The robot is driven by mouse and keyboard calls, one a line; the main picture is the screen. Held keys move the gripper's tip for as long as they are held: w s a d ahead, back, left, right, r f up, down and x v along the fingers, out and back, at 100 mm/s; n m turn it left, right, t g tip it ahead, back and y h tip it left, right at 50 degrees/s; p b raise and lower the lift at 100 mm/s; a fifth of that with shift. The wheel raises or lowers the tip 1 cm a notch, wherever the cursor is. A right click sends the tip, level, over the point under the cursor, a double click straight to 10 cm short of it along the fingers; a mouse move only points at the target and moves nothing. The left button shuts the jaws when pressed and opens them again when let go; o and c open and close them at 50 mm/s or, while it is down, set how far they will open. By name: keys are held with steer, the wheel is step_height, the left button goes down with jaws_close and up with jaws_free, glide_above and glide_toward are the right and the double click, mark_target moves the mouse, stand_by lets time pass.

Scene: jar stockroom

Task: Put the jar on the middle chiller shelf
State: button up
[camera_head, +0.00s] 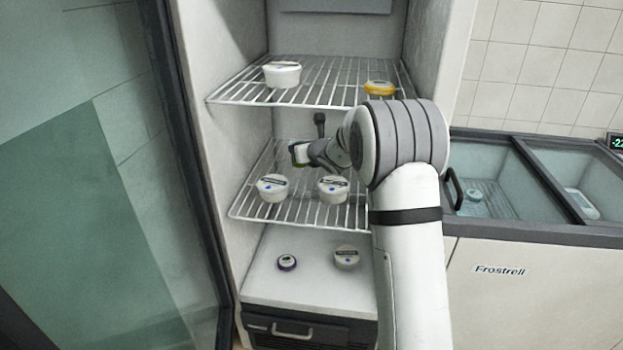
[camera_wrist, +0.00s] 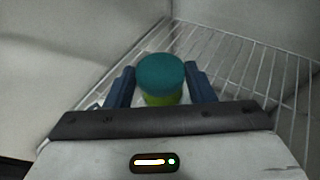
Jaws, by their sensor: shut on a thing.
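The jar (camera_wrist: 160,80) has a teal lid and a yellow-green body, and it is upright between the fingers in the wrist view. My gripper (camera_wrist: 160,88) is shut on it. In the head view my gripper (camera_head: 300,153) reaches into the open chiller at the middle wire shelf (camera_head: 290,215), toward its back left. The jar is mostly hidden there by my gripper and arm. The wrist view shows wire shelf bars (camera_wrist: 230,60) around the jar. I cannot tell whether the jar touches the shelf.
Two white tubs, a left one (camera_head: 272,188) and a right one (camera_head: 333,189), stand at the middle shelf's front. The top shelf (camera_head: 330,95) holds a white tub (camera_head: 282,74) and a yellow-lidded jar (camera_head: 379,88). Two containers stand on the chiller floor (camera_head: 310,285). The glass door (camera_head: 110,180) is open at left.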

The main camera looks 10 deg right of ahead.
steer(key=s+f, duration=0.1)
steer(key=f, duration=0.1)
steer(key=s+d+f, duration=0.1)
steer(key=f, duration=0.1)
steer(key=s+f, duration=0.1)
steer(key=f, duration=0.1)
steer(key=shift+s+d+b, duration=0.25)
steer(key=shift+s+b, duration=0.1)
steer(key=shift+s, duration=0.05)
steer(key=shift+f, duration=0.4)
steer(key=shift+s+d, duration=0.1)
steer(key=shift+s, duration=0.1)
steer(key=shift+f, duration=0.25)
steer(key=o, duration=1.2)
steer(key=shift+r, duration=0.1)
